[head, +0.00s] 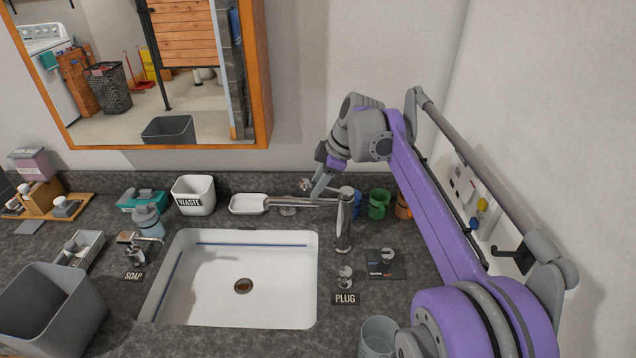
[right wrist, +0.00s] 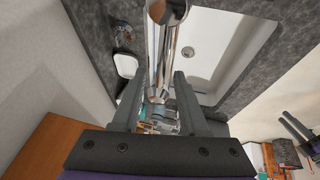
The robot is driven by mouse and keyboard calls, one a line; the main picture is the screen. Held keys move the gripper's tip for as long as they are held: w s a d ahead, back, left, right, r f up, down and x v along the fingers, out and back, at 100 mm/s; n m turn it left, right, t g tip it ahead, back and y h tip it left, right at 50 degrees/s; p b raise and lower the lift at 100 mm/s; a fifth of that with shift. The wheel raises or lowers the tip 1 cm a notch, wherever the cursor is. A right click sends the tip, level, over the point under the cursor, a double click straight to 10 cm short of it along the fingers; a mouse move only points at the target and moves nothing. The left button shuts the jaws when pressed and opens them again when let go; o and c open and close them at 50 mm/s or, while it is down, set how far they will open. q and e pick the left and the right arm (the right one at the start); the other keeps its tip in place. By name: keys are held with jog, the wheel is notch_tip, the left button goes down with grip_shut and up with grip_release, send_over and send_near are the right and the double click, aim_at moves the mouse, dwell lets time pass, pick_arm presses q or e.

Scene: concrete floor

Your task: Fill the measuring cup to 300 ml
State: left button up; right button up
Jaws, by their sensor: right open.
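The sink (head: 243,308) is white, with a round drain, and looks empty. The chrome faucet (head: 343,220) stands at its right back, spout pointing left. My right gripper (head: 310,190) is behind the spout, open. In the right wrist view the chrome faucet (right wrist: 165,50) extends down between the open fingers (right wrist: 160,100); I cannot tell whether they touch it. A clear cup (head: 378,338), possibly the measuring cup, stands on the counter at the bottom edge, partly cut off beside my arm. Its markings and contents are unreadable. My left gripper is not in view.
A knob on a dark plate (head: 385,264) and a PLUG knob (head: 345,277) sit right of the sink. Coloured cups (head: 378,204) stand behind the faucet. A white dish (head: 248,204), WASTE bin (head: 193,194), soap dispenser (head: 136,256) and grey bin (head: 45,315) also occupy the counter.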

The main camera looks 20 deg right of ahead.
grip_shut()
dwell(1.3)
